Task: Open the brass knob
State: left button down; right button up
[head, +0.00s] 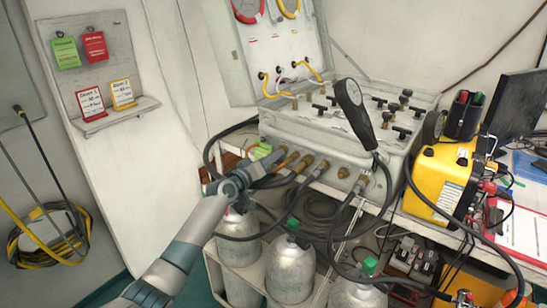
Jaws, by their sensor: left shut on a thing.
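A grey air panel box (330,128) stands open on a bench, with a row of brass fittings (305,162) along its front face. My left gripper (272,163) is at the left end of this front face, its arm coming up from the bottom left. It is shut on a small brass knob (287,161) there, which its fingers mostly hide. A green tag (262,150) shows just above the fingers. Other brass and black knobs (387,116) stand on the box's top. My right gripper is out of view.
Black hoses (330,205) hang from the front fittings. Grey cylinders with green caps (290,265) stand below. A black gauge or handset (354,110) rises before the box. A yellow case (440,175) stands to the right. The raised lid (265,60) is behind.

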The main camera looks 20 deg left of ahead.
pick_arm(q)
jog(key=n+p, duration=0.1)
jog(key=n, duration=0.6)
jog(key=shift+n, duration=0.3)
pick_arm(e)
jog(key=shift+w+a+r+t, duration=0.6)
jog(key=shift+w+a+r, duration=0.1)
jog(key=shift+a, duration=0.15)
pick_arm(q)
jog(key=shift+f, duration=0.1)
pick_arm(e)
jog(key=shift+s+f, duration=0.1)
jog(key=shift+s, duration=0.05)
pick_arm(q)
jog(key=c, duration=1.9)
grip_release()
jog(key=shift+o, duration=0.2)
jog(key=shift+s+a+p, duration=0.1)
jog(key=shift+p, duration=0.2)
